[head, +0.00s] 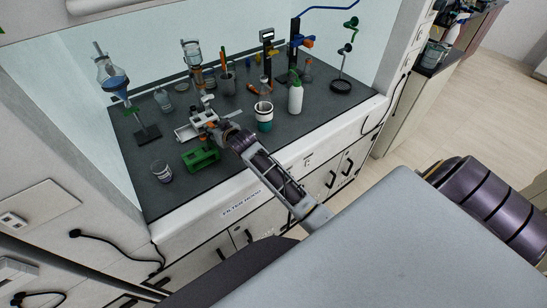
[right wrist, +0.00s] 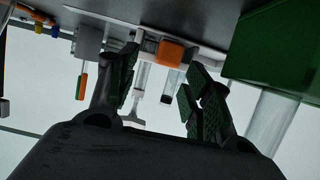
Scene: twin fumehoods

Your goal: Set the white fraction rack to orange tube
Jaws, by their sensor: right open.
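The white fraction rack (head: 184,133) stands on the dark worktop of the hood, partly hidden by my right gripper. In the right wrist view, which looks upside down, the white rack (right wrist: 214,54) shows as a pale bar with an orange block (right wrist: 170,53) on it. Clear tubes (right wrist: 143,76) show beside the block. My right gripper (head: 204,120) is over the rack in the head view. In the right wrist view its fingers (right wrist: 160,82) are apart, with the orange block seen between and beyond them. I cannot tell whether they touch anything. My left gripper is not in view.
A green rack (head: 201,157) stands close in front of the white rack, and a beaker (head: 161,172) is left of it. A teal-banded container (head: 264,118) and a white bottle (head: 295,98) stand to the right. A stand with a blue-filled flask (head: 114,83) is at the left.

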